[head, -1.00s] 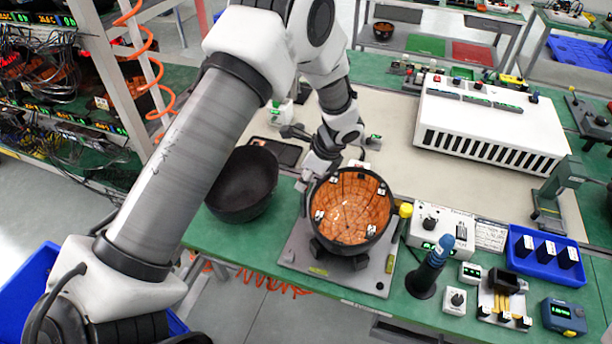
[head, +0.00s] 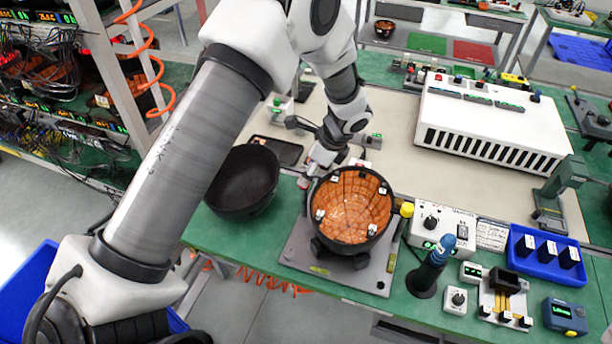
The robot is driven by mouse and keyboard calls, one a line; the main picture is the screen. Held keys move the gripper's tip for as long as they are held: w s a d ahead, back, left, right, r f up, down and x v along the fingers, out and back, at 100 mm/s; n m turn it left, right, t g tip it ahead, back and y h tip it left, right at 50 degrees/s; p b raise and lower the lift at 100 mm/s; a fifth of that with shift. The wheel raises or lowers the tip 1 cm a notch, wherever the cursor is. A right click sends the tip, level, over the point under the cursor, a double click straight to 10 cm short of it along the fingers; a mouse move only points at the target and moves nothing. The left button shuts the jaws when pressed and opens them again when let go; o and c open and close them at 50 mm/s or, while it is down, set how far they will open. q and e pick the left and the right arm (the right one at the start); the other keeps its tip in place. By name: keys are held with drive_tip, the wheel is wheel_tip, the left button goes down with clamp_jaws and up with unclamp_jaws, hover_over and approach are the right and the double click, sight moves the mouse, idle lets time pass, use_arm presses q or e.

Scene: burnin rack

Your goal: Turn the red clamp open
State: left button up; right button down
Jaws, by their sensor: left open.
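A black bowl with an orange tiled inside (head: 352,206) sits on a grey fixture plate (head: 300,244) on the green bench. Small white-topped clamps (head: 320,214) show around its rim. I cannot make out a clearly red clamp; the far side of the fixture is partly hidden by my arm and the bowl. My left gripper (head: 309,178) is open, low at the bowl's far left rim. Its fingertips are small and partly hidden, so I cannot tell whether they touch anything. My right gripper is not in view.
An empty black bowl (head: 243,181) stands left of the fixture. A yellow-knobbed lever (head: 406,210), a control box (head: 442,228) and a blue-topped dark tool (head: 430,268) stand close on the right. A blue bin (head: 545,256) and a large white unit (head: 492,122) lie farther right.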

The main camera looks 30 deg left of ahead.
use_arm(q)
drive_tip(key=v, duration=0.9)
drive_tip(key=shift+a, duration=0.1)
drive_tip(key=shift+s, duration=0.1)
